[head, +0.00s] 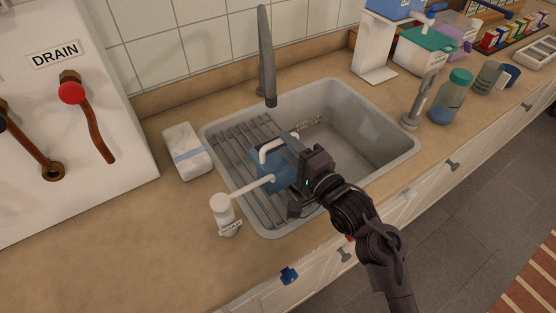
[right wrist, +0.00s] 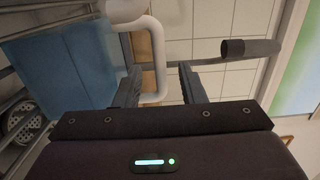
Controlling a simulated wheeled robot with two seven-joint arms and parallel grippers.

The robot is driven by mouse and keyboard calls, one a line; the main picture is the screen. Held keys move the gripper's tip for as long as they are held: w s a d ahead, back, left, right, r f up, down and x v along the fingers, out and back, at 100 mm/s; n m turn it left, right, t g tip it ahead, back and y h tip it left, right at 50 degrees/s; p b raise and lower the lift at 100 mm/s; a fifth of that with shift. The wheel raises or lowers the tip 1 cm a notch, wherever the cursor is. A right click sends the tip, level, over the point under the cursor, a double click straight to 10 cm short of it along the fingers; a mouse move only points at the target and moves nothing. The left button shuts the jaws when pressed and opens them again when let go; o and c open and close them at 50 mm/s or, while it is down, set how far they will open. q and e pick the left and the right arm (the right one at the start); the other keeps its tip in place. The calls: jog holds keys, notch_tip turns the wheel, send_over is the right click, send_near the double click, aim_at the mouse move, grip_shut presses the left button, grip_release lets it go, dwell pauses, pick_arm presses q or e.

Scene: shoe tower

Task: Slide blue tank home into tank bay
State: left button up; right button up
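The blue tank (head: 270,165) stands on the ribbed drain rack in the left part of the sink. Its white handle (head: 270,148) is on top. The tank also fills the left of the right wrist view (right wrist: 65,65), with the white handle (right wrist: 155,45) near the fingers. My right gripper (head: 296,176) is close against the tank's right side, partly hiding it. Its two fingers (right wrist: 160,82) are apart, with the handle in the gap or just beyond it; I cannot tell whether they touch it. I cannot identify the tank bay for certain. My left gripper is out of view.
A white spout fixture (head: 224,213) reaches toward the tank from the left. A grey faucet (head: 266,55) hangs over the sink (head: 375,140). A wrapped packet (head: 187,150) lies left of it. A white stand (head: 377,45) and bottles (head: 452,97) are right. The sink's right half is clear.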

jog(key=x, duration=0.2)
jog(key=shift+w+a+r, duration=0.1)
jog(key=shift+w+a, duration=0.1)
jog(key=shift+w, duration=0.15)
jog(key=shift+w+a, duration=0.15)
jog(key=shift+w, duration=0.05)
grip_shut()
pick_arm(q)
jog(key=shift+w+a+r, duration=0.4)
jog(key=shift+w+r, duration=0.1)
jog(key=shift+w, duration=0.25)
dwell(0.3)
